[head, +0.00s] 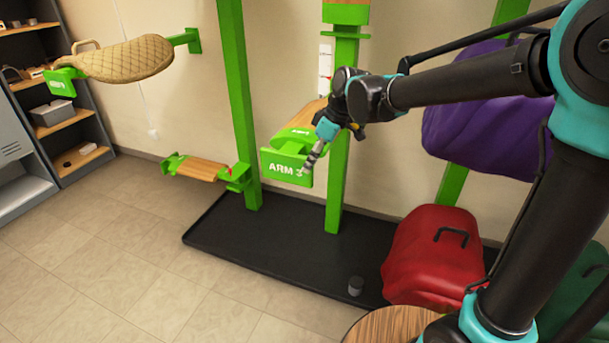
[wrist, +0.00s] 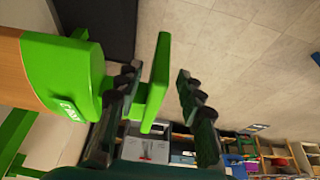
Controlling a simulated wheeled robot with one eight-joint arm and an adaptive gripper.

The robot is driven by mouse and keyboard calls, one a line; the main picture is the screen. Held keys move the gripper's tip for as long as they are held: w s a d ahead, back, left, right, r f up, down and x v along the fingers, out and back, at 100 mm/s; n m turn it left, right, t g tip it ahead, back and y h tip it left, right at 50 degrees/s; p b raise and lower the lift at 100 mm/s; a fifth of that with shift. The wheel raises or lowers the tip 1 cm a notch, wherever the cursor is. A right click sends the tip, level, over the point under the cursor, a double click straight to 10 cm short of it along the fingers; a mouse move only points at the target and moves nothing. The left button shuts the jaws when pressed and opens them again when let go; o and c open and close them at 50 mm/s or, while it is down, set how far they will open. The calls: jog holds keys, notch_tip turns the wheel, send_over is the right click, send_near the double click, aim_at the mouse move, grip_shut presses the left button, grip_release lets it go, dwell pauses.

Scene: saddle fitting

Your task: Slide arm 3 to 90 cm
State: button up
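Arm 3 (head: 287,170) is a green bracket with a wooden top and an "ARM 3" end plate, on a green upright post (head: 338,185). My gripper (head: 311,160) is at the right part of this end plate. In the wrist view the fingers of my gripper (wrist: 158,88) are apart, with the green end plate (wrist: 160,75) between them. A gap shows between the plate and the right finger; contact at the left finger is unclear. White labels (head: 326,60) sit beside the post above the arm; their marks are too small to read.
A tan quilted saddle pad (head: 125,60) rests on a green arm at upper left. A lower wooden-topped arm (head: 200,170) stands left. Purple (head: 480,125) and red (head: 432,255) covered forms are at right. A small grey cylinder (head: 355,286) stands on the black base (head: 270,250).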

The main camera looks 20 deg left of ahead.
aim_at(299, 184)
jog(key=x, duration=0.6)
jog(key=shift+f, duration=0.15)
grip_shut()
